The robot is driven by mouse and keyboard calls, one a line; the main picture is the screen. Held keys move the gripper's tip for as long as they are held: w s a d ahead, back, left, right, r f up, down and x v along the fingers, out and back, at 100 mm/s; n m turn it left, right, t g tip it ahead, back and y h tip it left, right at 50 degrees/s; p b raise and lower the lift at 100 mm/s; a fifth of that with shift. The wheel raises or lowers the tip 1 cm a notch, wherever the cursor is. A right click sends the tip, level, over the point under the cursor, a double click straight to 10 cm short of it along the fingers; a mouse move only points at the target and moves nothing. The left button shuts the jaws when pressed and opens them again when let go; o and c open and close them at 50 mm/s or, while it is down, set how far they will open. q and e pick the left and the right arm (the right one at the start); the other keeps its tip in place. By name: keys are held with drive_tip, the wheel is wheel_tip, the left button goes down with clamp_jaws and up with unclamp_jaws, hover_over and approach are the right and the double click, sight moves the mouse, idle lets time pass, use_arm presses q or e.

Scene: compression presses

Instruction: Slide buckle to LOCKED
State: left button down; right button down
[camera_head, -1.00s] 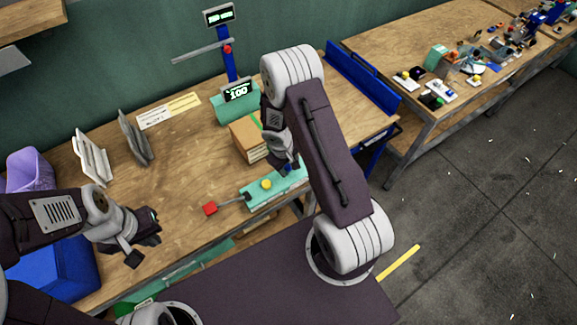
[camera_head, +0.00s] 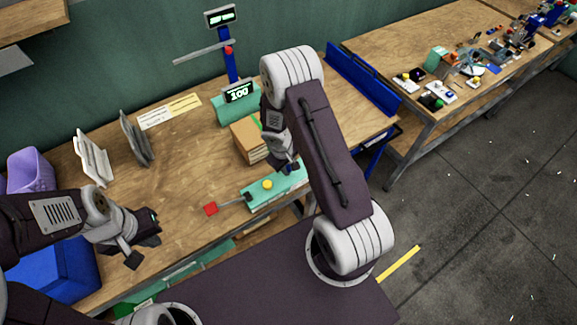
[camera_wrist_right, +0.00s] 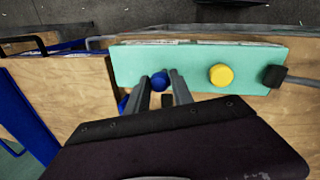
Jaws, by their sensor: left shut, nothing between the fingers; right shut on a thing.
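The teal fixture (camera_head: 262,193) lies at the bench's front edge, with a yellow button (camera_head: 267,184) on top. In the right wrist view the teal plate (camera_wrist_right: 135,60) carries the yellow button (camera_wrist_right: 221,75) and a small round blue knob (camera_wrist_right: 159,81). My right gripper (camera_wrist_right: 161,88) is shut on the blue knob, one finger on each side. In the head view its fingertips are at the fixture's right end, partly hidden by my arm. My left gripper (camera_head: 147,247) is shut and empty, left of the fixture. No LOCKED marking is legible.
A blue bin (camera_head: 60,265) is at far left. The bench middle (camera_head: 190,150) is clear.

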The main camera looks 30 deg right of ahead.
idle(0.8)
drive_tip(key=d, duration=0.5)
drive_tip(key=shift+w+d, duration=0.1)
drive_tip(key=shift+w, duration=0.05)
drive_tip(key=c, duration=1.5)
unclamp_jaws()
drive_tip(key=o, duration=0.4)
drive_tip(key=shift+d, duration=0.15)
